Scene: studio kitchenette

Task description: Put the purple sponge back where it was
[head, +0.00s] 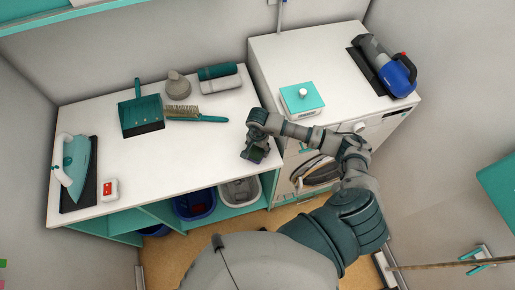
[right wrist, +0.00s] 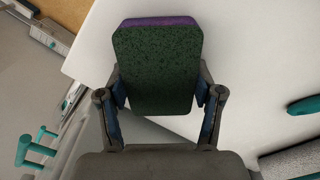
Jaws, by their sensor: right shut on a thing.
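The purple sponge (right wrist: 158,68) is in the right wrist view, its dark green scouring side facing the camera and a purple strip showing along its far edge. My right gripper (right wrist: 160,95) is shut on it, one finger on each side. In the head view my right gripper (head: 256,150) is at the front right corner of the white worktop (head: 200,160), with the dark face of the sponge (head: 252,155) just visible. Whether the sponge touches the worktop I cannot tell. My left gripper is not in view.
The worktop holds an iron (head: 76,165), a red-and-white box (head: 110,188), a dustpan (head: 141,113), a brush (head: 195,115), a grey bottle (head: 178,85) and rolled towels (head: 220,78). Its front middle is clear.

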